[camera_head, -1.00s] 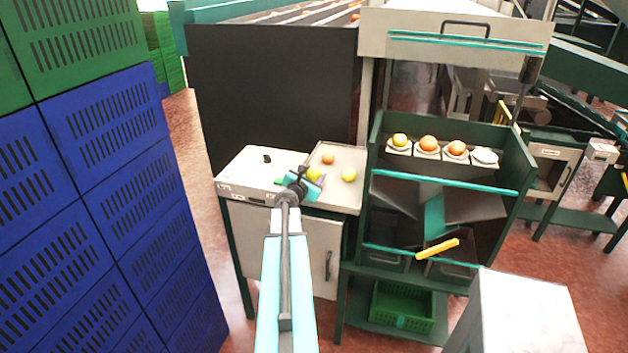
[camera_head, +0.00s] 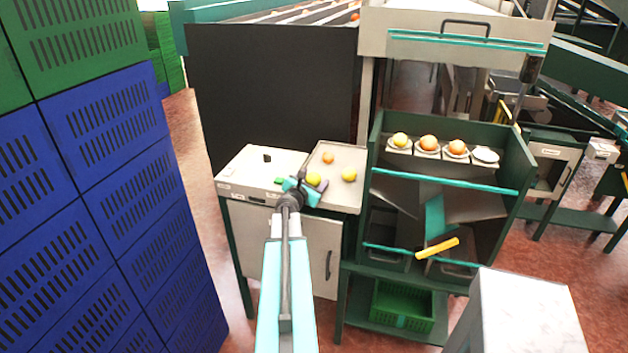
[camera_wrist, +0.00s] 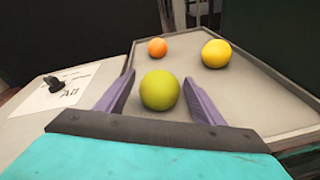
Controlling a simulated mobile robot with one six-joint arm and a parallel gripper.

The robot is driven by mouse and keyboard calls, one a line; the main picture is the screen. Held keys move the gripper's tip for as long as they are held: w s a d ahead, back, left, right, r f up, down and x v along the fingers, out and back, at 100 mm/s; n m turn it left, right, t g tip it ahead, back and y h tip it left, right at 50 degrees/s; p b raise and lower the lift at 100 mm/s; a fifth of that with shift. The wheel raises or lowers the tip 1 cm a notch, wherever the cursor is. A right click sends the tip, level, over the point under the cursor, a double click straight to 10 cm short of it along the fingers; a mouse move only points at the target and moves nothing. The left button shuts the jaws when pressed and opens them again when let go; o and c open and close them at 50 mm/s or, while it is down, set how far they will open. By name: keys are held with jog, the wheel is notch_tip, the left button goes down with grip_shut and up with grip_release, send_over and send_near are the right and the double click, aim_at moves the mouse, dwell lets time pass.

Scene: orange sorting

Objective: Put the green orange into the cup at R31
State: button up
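The green orange (camera_wrist: 160,90), yellow-green in colour, lies on the grey tray (camera_wrist: 265,105) between the two spread fingers of my gripper (camera_wrist: 158,100). A gap shows between it and each finger in the wrist view. In the head view the green orange (camera_head: 313,179) is beside my gripper (camera_head: 308,188). The row of white cups stands on the rack to the right. The rightmost cup (camera_head: 485,155) looks empty; the others hold fruit. I cannot read any label R31.
An orange fruit (camera_wrist: 157,47) and a yellow fruit (camera_wrist: 216,53) lie farther back on the tray. A white sheet with a black knob (camera_wrist: 53,84) is to the left. Blue crates (camera_head: 100,130) stand far left.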

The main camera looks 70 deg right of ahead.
aim_at(312, 181)
jog(key=shift+f, duration=0.1)
jog(key=shift+a, duration=0.65)
jog(key=shift+r+b+v, duration=0.2)
jog(key=shift+b+v, duration=0.95)
jog(key=shift+v, duration=1.15)
jog(key=p+v, duration=0.1)
jog(key=v, duration=0.4)
jog(key=shift+a+r, duration=0.15)
jog(key=shift+r, duration=0.1)
jog(key=p+v, duration=0.2)
jog(key=p, duration=0.6)
jog(key=shift+a, duration=0.25)
jog(key=shift+f, duration=0.1)
